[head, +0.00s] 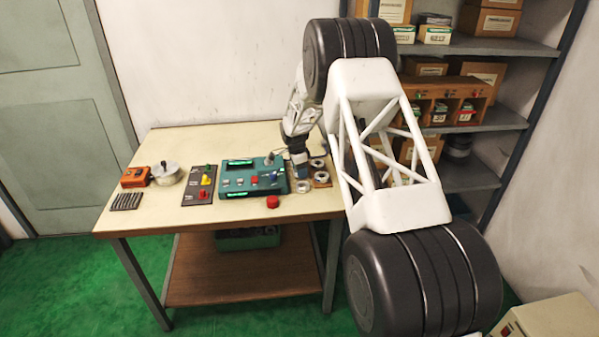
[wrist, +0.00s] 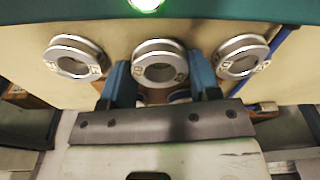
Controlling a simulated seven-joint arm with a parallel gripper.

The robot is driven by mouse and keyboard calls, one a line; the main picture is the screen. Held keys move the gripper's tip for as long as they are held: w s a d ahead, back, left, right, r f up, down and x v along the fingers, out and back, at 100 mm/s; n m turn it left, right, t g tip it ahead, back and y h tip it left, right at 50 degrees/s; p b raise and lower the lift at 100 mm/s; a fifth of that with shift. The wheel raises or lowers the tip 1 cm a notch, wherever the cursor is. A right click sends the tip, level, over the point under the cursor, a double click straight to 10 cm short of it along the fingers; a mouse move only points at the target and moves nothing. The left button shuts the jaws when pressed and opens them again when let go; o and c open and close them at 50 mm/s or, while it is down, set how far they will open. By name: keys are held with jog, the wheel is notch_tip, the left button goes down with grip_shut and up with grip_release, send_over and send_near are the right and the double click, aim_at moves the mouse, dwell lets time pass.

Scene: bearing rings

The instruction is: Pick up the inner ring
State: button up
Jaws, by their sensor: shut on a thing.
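I cannot read which ring is the inner one. In the head view my gripper (head: 300,173) points down at the right part of the table, among small rings (head: 303,187). My arm hides part of this area.
A teal control panel (head: 238,180) with buttons stands just left of my gripper. A red button (head: 272,202) lies near the table's (head: 160,222) front edge. A dark switch plate (head: 199,185), a metal pot (head: 166,173) and an orange box (head: 135,177) stand further left. Shelves (head: 480,45) with boxes stand behind my arm.

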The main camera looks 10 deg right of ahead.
notch_tip(320, 180, up, 2)
jog(key=shift+r, duration=0.1)
jog(key=shift+s+r, duration=0.25)
jog(key=s, duration=0.5)
jog(key=s+r, duration=0.1)
jog(key=s, duration=0.9)
jog(key=shift+s+d+r, duration=0.15)
jog(key=shift+s+d, duration=0.1)
jog(key=w+a+r, duration=0.2)
jog(key=w+a, duration=0.2)
jog(key=w, duration=0.2)
jog(key=w+a+r, duration=0.2)
jog(key=w+a, duration=0.1)
jog(key=w, duration=0.4)
jog(key=w+a+r, duration=0.2)
jog(key=w+a, duration=0.2)
jog(key=w, duration=0.2)
jog(key=shift+w+a+r, duration=0.3)
jog(key=shift+r, duration=0.1)
jog(key=shift+w+a+r, duration=0.25)
jog(key=shift+w+a, duration=0.35)
jog(key=shift+w, duration=0.1)
jog(key=shift+f, duration=0.1)
